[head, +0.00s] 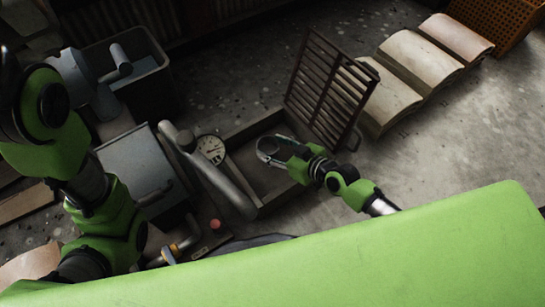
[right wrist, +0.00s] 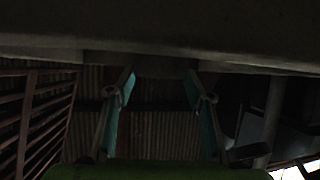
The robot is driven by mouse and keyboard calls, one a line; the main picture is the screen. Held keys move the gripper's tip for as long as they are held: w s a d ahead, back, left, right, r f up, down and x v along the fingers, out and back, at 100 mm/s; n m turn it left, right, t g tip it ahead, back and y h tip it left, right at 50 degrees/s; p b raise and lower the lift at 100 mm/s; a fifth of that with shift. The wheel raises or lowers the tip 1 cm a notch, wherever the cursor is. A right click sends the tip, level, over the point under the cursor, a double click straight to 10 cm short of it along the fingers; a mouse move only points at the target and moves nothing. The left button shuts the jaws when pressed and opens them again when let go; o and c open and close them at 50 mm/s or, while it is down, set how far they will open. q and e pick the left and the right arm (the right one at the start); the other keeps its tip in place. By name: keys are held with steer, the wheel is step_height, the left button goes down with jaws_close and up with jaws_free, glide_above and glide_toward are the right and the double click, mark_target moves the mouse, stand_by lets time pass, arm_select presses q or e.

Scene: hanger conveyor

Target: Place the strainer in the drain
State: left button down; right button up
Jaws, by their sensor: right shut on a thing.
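The strainer (head: 262,146) is a small pale round cup with a ring-like rim in the head view. My right gripper (head: 282,151) is shut on its right side and holds it over the drain (head: 240,128), a rectangular dark box with a raised rim. Whether the strainer touches the drain floor I cannot tell. In the right wrist view the two teal fingers of the right gripper (right wrist: 161,98) stand apart with a grey piece between their tips. My left arm enters at the left of the head view, but its gripper is out of view.
A slatted grate (head: 328,85) stands tilted open at the drain's far right. A thick grey pipe (head: 212,172) and a round dial gauge (head: 211,149) are at its left. Floor between is bare.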

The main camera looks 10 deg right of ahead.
mark_target(276, 156)
steer(key=shift+f+b, duration=0.35)
steer(key=shift+f, duration=0.05)
step_height(276, 156, down, 3)
steer(key=b, duration=0.3)
steer(key=shift+f, duration=0.15)
steer(key=shift+r, duration=0.2)
steer(key=shift+f, duration=0.15)
steer(key=o, duration=1.3)
